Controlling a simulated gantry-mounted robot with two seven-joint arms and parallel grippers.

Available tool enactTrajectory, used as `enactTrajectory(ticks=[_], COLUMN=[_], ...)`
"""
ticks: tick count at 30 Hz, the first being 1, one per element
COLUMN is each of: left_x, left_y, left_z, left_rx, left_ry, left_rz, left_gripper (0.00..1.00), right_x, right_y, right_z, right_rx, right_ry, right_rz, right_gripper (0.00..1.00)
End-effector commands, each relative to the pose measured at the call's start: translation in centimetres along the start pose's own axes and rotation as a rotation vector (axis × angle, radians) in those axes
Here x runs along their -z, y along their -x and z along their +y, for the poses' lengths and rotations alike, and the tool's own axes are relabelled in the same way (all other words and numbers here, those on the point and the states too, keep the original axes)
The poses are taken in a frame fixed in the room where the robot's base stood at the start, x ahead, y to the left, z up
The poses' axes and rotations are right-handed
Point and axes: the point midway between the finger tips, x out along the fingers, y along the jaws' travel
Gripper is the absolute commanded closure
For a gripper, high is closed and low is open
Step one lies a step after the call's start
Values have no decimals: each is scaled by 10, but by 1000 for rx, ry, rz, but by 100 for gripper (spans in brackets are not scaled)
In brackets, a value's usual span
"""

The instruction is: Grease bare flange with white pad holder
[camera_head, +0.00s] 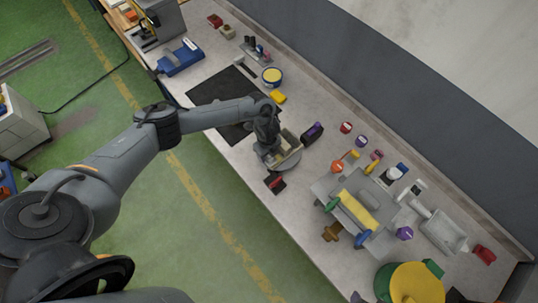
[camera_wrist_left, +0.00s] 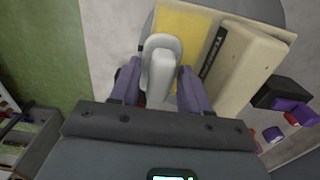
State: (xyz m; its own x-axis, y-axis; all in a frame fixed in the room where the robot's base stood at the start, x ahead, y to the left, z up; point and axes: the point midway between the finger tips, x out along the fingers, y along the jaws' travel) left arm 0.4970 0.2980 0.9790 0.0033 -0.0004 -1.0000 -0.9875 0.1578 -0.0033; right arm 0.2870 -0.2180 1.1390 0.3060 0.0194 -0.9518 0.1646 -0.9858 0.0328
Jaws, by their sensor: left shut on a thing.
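My left gripper (camera_head: 268,148) is over the worktable, pointing down, and its purple fingers (camera_wrist_left: 160,88) are shut on the white pad holder (camera_wrist_left: 162,65). The pad under the holder is hidden. In the wrist view the holder is over or beside a yellow surface (camera_wrist_left: 182,30), next to a long beige block (camera_wrist_left: 243,62); I cannot tell whether it touches. In the head view the beige block (camera_head: 287,138) and a round grey base (camera_head: 290,160) show beside the gripper. I cannot tell which face is the bare flange. My right gripper is out of view.
A dark mat (camera_head: 225,95) lies behind the arm, with a yellow-rimmed tin (camera_head: 272,76) beyond it. A black and purple block (camera_head: 312,132) stands close to the right. A grey fixture with a yellow bar (camera_head: 358,211) and several coloured knobs stands farther right.

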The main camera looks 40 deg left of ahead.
Motion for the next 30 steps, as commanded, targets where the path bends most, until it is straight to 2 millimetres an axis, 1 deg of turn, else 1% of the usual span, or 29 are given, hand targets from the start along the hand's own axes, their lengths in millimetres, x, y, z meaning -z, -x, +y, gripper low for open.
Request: enactTrajectory(ticks=[3, 6, 17, 23, 30], left_x=[-7, -10, -10, -10, -10], left_y=[-1, -1, 0, 13, 37], left_z=[-1, -1, 0, 0, 0], left_rx=[1, 1, 0, 0, 0], left_ry=[0, 0, 0, 0, 0], left_rz=[-1, 0, 0, 0, 1], left_gripper=[78, 78, 78, 78, 78], right_x=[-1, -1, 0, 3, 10], right_y=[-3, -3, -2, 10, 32], right_z=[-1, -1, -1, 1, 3], right_rx=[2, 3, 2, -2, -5], right_ry=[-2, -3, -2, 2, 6], right_rz=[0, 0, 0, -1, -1], right_gripper=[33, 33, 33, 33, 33])
